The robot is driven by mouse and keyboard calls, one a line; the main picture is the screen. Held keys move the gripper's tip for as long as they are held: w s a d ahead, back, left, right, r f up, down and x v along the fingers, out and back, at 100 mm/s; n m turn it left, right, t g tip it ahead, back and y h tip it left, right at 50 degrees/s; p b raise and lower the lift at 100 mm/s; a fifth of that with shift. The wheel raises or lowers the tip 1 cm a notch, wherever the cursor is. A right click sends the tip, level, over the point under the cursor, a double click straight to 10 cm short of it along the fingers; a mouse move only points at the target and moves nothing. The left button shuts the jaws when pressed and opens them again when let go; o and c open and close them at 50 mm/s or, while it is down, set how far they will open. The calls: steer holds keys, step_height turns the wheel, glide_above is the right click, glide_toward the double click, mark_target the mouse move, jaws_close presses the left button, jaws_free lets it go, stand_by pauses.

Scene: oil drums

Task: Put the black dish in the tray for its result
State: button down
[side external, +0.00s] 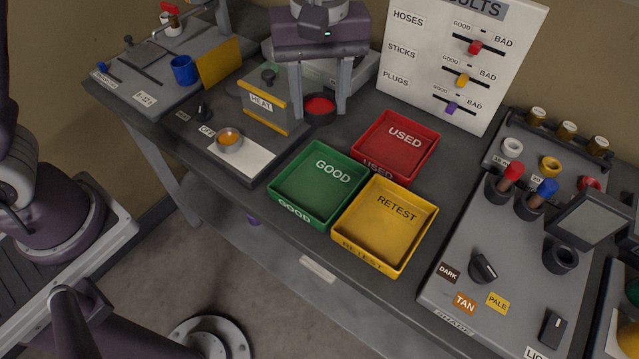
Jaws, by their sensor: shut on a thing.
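The black dish (320,118) holds a round red content. It sits between the two grey fingers of my gripper (319,112), which is shut on it. The dish is at or just above the dark bench top; I cannot tell whether it touches. Three trays stand to its right and nearer: a green one marked GOOD (290,214), a red one marked USED (378,168) and a yellow one marked RETEST (360,256). All three look empty.
A heater marked HEAT (268,108) stands left of the dish, with a metal dish of orange content (230,141) before it. A white results board (430,75) with sliders stands behind the trays. A grey colour-test station (470,225) with knobs is at right.

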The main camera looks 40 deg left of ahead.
mark_target(320, 188)
steer(key=shift+s+d+f, duration=0.15)
steer(key=shift+f, duration=0.15)
step_height(320, 188, down, 17)
steer(key=shift+f, duration=0.15)
stand_by(0.3)
steer(key=c, duration=0.7)
jaws_free()
steer(key=shift+f, duration=0.15)
steer(key=shift+c, duration=0.2)
